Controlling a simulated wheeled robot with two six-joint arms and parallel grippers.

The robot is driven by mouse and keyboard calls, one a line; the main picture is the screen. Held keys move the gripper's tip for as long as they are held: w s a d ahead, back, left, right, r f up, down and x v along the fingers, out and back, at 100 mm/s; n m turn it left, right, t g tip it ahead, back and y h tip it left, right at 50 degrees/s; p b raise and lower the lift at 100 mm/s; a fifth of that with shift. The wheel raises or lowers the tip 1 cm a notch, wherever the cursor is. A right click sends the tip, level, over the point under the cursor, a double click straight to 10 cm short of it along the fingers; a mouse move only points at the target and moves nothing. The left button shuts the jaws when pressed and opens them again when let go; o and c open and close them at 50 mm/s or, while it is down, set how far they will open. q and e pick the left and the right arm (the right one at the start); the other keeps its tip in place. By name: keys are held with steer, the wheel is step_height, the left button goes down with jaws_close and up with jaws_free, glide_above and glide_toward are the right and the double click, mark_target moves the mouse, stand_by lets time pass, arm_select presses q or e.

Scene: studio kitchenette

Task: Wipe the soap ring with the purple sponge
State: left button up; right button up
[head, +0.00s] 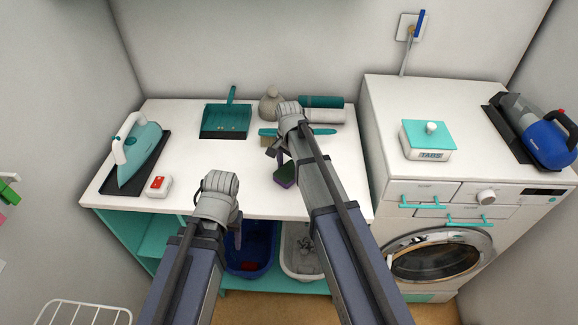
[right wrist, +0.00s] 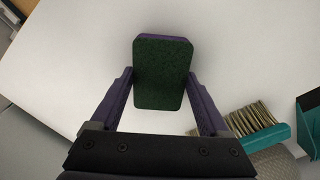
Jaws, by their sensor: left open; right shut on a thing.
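The purple sponge (head: 285,176), with a dark green scouring face, is held over the front part of the white counter. In the right wrist view the green face of the sponge (right wrist: 162,72) faces the camera. My right gripper (right wrist: 160,82) is shut on its two sides. In the head view the right wrist covers part of the grip, and I cannot tell if the sponge touches the counter. My left gripper (head: 236,232) is open and empty by the counter's front edge, mostly hidden by its wrist. No soap ring can be made out in either view.
The white counter (head: 185,150) carries an iron (head: 140,150), a small red-and-white box (head: 158,186), a teal dustpan (head: 225,122), a teal brush (right wrist: 265,135) and rolls (head: 322,102). A washing machine (head: 440,235) stands right. Blue (head: 262,262) and white (head: 300,262) bins sit below.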

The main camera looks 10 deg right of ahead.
mark_target(288, 179)
steer(key=shift+s+a+f, duration=0.1)
steer(key=shift+s+a, duration=0.15)
steer(key=shift+s, duration=0.55)
steer(key=shift+s+a+f, duration=0.1)
steer(key=shift+s+a, duration=0.15)
steer(key=shift+s, duration=0.55)
steer(key=shift+s+a+r, duration=0.1)
steer(key=shift+s+a, duration=0.15)
steer(key=shift+s, duration=0.7)
steer(key=shift+s+a+r, duration=0.1)
steer(key=shift+s+a, duration=0.15)
steer(key=shift+s, duration=0.7)
steer(key=shift+w, duration=0.1)
steer(key=shift+r, duration=0.15)
step_height(288, 179, up, 6)
steer(key=p, duration=0.6)
